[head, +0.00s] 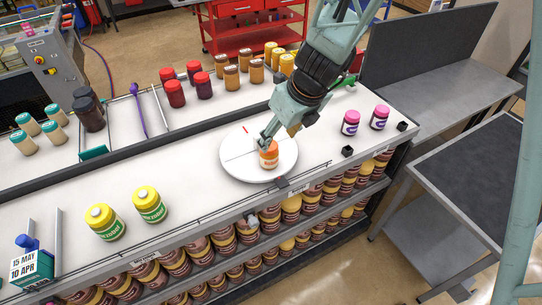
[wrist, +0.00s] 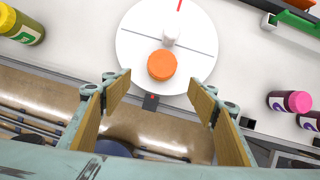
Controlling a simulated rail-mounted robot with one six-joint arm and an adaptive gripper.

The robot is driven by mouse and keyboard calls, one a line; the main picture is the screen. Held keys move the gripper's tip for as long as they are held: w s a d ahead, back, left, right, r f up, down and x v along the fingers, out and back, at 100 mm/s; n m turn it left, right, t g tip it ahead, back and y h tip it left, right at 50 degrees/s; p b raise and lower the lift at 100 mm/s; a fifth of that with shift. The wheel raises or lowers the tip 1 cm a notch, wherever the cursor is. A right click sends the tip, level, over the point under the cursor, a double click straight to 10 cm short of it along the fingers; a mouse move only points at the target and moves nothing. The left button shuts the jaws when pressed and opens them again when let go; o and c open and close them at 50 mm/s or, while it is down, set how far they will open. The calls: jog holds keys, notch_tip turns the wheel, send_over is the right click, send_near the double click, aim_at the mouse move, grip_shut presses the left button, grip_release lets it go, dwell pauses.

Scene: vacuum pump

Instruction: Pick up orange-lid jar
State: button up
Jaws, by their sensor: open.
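The orange-lid jar (head: 268,156) stands upright on a round white plate (head: 238,164) in the middle of the counter. In the wrist view the jar's orange lid (wrist: 162,64) shows from above, near the plate's lower edge. My gripper (head: 267,140) is at the jar in the head view, partly overlapping it. In the wrist view my gripper (wrist: 163,84) is open, its two tan-padded fingers wide apart. The lid lies centred between them, just past the fingertips. No contact is visible, and the gap in height cannot be told.
A small white object (wrist: 171,38) is beside the jar on the plate. Two yellow-lid jars (head: 148,205) stand to the left, two pink-lid jars (head: 350,122) to the right. Red and yellow jars (head: 174,94) line the back. Shelves of jars (head: 175,262) sit below the counter's front edge.

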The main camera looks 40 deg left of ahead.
aim_at(272, 149)
dwell(0.4)
jog(key=b+x, duration=0.2)
jog(key=x, duration=0.5)
jog(key=shift+b+x, duration=0.5)
jog(key=shift+x, duration=0.3)
jog(key=shift+b+x, duration=0.85)
jog(key=shift+x, duration=1.75)
jog(key=shift+w, duration=0.2)
jog(key=shift+r, duration=0.1)
jog(key=c, duration=1.1)
